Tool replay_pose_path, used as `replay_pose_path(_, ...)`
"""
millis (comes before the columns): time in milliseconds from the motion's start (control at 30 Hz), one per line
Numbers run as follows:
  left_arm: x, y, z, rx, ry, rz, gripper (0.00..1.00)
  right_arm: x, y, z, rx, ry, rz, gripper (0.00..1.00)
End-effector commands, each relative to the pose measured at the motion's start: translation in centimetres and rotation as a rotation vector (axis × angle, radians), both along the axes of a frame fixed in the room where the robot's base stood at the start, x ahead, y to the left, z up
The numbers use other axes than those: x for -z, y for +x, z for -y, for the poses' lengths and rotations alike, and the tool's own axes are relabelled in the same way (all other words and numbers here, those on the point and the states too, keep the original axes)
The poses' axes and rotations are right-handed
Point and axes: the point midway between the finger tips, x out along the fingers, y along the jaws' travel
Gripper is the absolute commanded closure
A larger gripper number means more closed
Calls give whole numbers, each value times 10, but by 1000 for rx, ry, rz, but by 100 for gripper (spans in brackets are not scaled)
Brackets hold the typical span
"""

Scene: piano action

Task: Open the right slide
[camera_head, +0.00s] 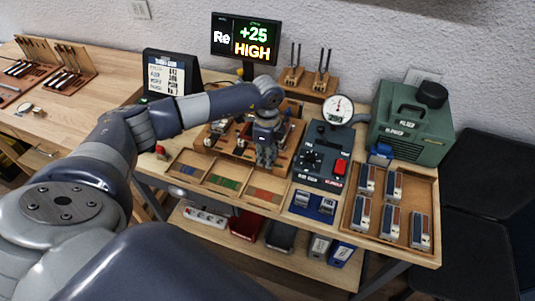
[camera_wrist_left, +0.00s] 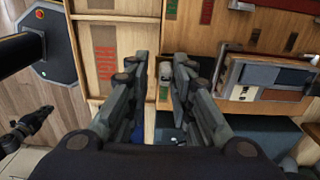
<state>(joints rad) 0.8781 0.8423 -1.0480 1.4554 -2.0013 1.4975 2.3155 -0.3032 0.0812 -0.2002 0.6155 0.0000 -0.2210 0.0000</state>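My left gripper (camera_head: 265,155) hangs over the wooden fixture (camera_head: 228,151) in the middle of the bench, in the head view. In the left wrist view its two fingers (camera_wrist_left: 160,65) are a little apart, with a narrow gap and nothing clearly held between them. Beneath the fingers are wooden parts. A grey and brown mechanism (camera_wrist_left: 268,77) lies to their right. I cannot clearly pick out the right slide; the arm and gripper cover part of the fixture. My right gripper is not recognisable in either view.
Open trays with coloured strips (camera_head: 225,182) lie along the front. A dark control box (camera_head: 322,155) stands right of the gripper, with a dial gauge (camera_head: 338,109) behind. A green machine (camera_head: 412,125) and a tray of several blocks (camera_head: 377,235) are farther right. A monitor (camera_head: 246,38) stands behind.

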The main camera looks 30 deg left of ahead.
Motion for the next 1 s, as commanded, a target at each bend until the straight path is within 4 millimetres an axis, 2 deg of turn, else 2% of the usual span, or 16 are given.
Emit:
replay_pose_path(33,1,-2,0,1,0,-5,80,0,9,-1,0,2,14,100)
replay_pose_path(167,1,-1,0,0,0,-3,80,-1,17,-2,0,4,29,100)
replay_pose_path(367,0,0,0,0,0,1,80,-1,14,-2,1,4,22,100)
replay_pose_path(500,-1,1,-1,-1,1,3,80,0,1,-2,1,3,3,100)
replay_pose_path(567,-5,2,-1,-1,0,5,80,0,1,-2,1,2,3,100)
replay_pose_path(733,-29,2,-1,-1,1,7,80,0,3,-1,1,2,6,100)
replay_pose_path(1000,-86,2,-1,0,0,6,80,0,5,-1,1,2,8,100)
